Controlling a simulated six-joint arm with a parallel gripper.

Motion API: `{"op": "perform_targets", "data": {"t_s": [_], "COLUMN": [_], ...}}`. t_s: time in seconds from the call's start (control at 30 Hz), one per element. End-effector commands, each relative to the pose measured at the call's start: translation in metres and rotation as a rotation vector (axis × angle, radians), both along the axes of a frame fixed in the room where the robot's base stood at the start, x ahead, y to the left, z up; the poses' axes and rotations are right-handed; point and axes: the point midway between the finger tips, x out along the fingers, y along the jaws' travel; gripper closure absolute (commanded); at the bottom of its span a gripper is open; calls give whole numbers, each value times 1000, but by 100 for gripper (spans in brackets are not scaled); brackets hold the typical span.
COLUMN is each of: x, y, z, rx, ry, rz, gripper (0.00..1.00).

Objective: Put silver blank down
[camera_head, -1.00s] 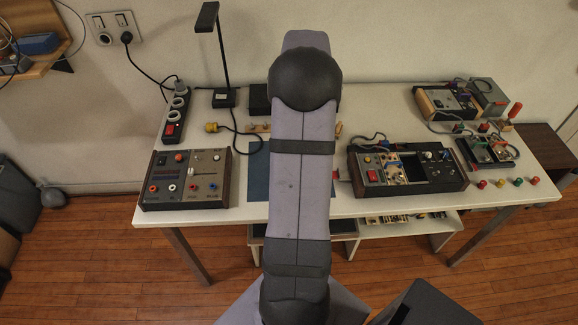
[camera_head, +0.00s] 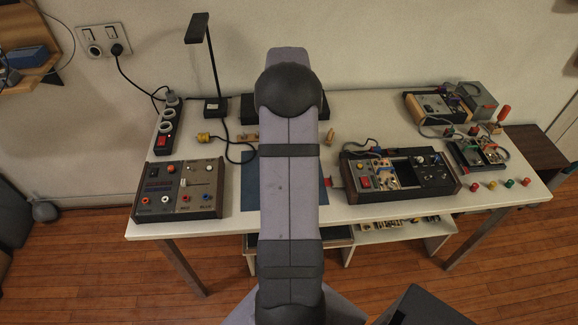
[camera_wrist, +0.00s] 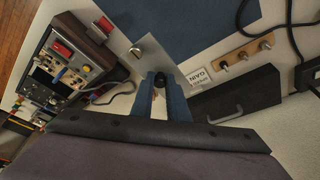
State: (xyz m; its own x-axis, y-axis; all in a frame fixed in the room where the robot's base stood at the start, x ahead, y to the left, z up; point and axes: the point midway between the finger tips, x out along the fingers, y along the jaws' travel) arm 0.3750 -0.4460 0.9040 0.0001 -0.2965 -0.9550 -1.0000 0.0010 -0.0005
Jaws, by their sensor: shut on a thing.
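The silver blank (camera_wrist: 146,52) is a thin, flat metal plate in the wrist view. My gripper (camera_wrist: 161,80) has blue fingers and is shut on its near end. The plate reaches forward from the fingers, over the white table beside a corner of the blue mat (camera_wrist: 205,22). I cannot tell whether it touches the surface below. In the head view my own arm hides the gripper and the blank; part of the blue mat (camera_head: 249,196) shows beside the arm.
A wooden strip with metal knobs (camera_wrist: 243,54), a white label card (camera_wrist: 200,78) and a black box with a handle (camera_wrist: 235,108) lie right of my fingers. An instrument panel (camera_wrist: 66,62) is on the left. A lamp (camera_head: 213,72) stands at the back left.

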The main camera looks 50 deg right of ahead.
Motion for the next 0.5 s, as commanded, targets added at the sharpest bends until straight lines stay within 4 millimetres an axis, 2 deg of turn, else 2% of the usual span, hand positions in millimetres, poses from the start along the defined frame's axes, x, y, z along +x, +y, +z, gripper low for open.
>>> {"op": "perform_targets", "data": {"t_s": [0.3,0.5], "x": [-1,0], "y": [1,0], "z": [-46,-56], "rx": [3,0], "ry": [2,1], "rz": [1,2], "gripper": [100,100]}}
